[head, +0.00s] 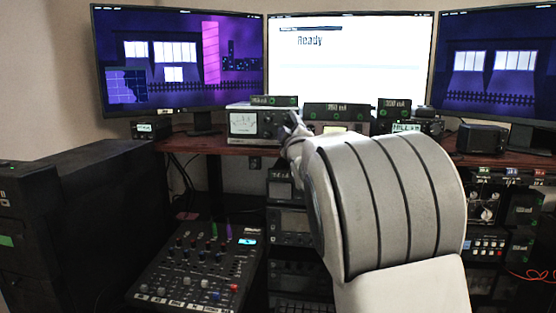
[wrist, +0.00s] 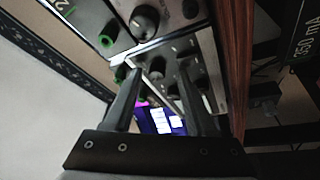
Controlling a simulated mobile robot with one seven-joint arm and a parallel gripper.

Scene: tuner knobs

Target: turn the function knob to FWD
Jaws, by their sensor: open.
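The tuner (head: 243,124) is a silver-edged box with a white meter, on the desk below the middle screen. My gripper (head: 292,128) is at the right part of its front, hiding its knobs there. In the wrist view my gripper (wrist: 158,82) is open, its two dark fingers reaching toward a panel. A dark round knob (wrist: 156,68) shows between the fingertips; I cannot tell whether it is touched. Another dark knob (wrist: 145,22) lies beyond the fingers. No FWD lettering or pointer position is readable, so I cannot tell which is the function knob.
Small units with green displays (head: 393,106) stand beside and on the tuner. The wooden desk edge (head: 230,145) runs below it. A mixer (head: 200,265) sits lower left. A small black speaker (head: 482,138) stands at the right.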

